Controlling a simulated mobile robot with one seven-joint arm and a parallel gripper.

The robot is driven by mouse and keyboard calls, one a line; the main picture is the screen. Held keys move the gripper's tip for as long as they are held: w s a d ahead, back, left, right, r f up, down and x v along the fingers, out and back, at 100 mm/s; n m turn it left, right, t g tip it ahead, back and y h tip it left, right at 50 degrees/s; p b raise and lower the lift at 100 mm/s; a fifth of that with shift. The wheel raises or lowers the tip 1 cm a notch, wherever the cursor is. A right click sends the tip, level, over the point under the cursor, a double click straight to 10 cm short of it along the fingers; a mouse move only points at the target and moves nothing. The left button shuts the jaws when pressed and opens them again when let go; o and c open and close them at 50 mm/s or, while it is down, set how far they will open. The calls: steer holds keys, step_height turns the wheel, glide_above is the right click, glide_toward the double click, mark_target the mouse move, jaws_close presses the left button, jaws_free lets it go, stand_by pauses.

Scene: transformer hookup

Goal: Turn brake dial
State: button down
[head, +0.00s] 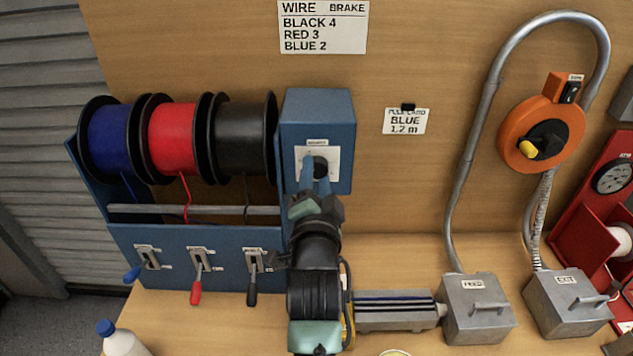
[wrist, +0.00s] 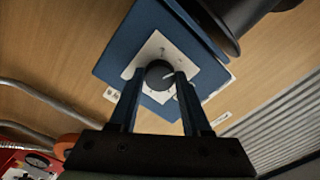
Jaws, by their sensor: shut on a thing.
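The brake dial (wrist: 159,74) is a round black knob on a white square plate (wrist: 141,58) on the front of a blue box (head: 318,105). My gripper (wrist: 156,80) is shut on the dial, one finger on each side of it in the wrist view. In the head view my gripper (head: 319,178) reaches up to the plate, and its fingers and wrist hide part of the dial (head: 319,163). The markings around the dial are too small to read. A wall sign (head: 323,27) reads WIRE BRAKE, BLACK 4, RED 3, BLUE 2.
Blue, red and black wire spools (head: 172,137) stand left of the box, above levers with blue, red (head: 196,290) and black handles. A second sign (head: 407,121) reads BLUE 1.2 m. Right are an orange wheel unit (head: 513,135) and grey feed (head: 477,312) and exit boxes.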

steer(key=m+b, duration=0.1)
steer(key=m, duration=0.3)
steer(key=shift+m, duration=2.3)
steer(key=shift+r, duration=0.1)
steer(key=shift+c, duration=1.8)
jaws_free()
steer(key=s+b, duration=0.3)
steer(key=s, duration=1)
